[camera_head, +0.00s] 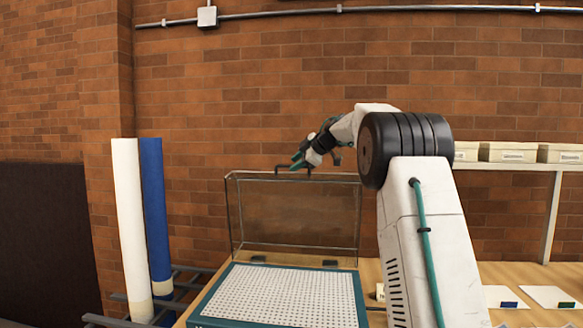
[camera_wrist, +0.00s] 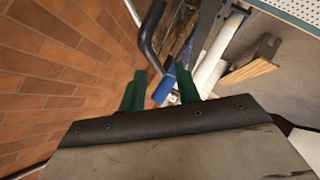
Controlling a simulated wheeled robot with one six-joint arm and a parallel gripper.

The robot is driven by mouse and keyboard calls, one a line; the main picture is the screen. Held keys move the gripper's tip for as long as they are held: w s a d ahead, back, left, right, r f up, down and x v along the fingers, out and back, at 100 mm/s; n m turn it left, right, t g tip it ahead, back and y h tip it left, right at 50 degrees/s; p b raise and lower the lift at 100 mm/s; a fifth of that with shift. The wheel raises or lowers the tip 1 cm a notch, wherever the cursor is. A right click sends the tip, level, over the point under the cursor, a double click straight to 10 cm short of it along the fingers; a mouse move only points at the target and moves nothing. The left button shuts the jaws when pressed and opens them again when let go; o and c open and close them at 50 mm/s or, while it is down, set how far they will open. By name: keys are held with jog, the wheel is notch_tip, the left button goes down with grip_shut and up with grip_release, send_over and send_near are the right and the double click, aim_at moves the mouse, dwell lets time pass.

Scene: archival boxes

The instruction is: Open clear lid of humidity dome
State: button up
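The clear lid (camera_head: 295,215) of the humidity dome stands upright, hinged up along the back of its teal base (camera_head: 210,300) with a white perforated tray surface (camera_head: 285,292). A dark bar handle (camera_head: 285,167) sits on the lid's top edge; it also shows in the wrist view (camera_wrist: 148,42). My gripper (camera_head: 298,162) is at this handle. In the wrist view its green fingers (camera_wrist: 160,72) are spread apart, with the handle's near end seen between or just beyond their tips. I cannot tell whether they touch it. The gripper holds nothing.
A white roll (camera_head: 128,220) and a blue roll (camera_head: 155,215) stand upright left of the dome. A brick wall (camera_head: 250,80) is close behind. A shelf with white boxes (camera_head: 512,152) is at right. Cards (camera_head: 545,297) lie on the wooden table (camera_head: 515,272).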

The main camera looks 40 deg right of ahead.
jog(key=v, duration=0.4)
jog(key=shift+s+r, duration=0.1)
dwell(0.4)
